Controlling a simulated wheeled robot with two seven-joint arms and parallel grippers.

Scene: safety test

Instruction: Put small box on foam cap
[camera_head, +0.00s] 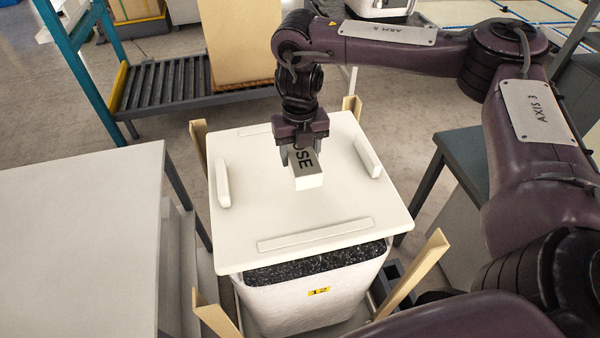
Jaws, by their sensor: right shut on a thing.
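The small box (307,181) is white with a grey top that bears dark letters. My right gripper (302,155) points down and is shut on the small box. The box is over the middle of the white foam cap (335,208); I cannot tell whether it touches the cap. The foam cap is a flat slab with raised strips near its edges. It lies on top of a white bin (285,300) with a yellow label and dark speckled contents showing below the cap. My left gripper is not in view.
A white table (75,235) stands at the left. Wooden corner posts (415,270) rise around the bin. A roller conveyor (165,85) with a large tan carton (240,40) is behind. A dark grey table (470,160) stands at the right, behind my right arm.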

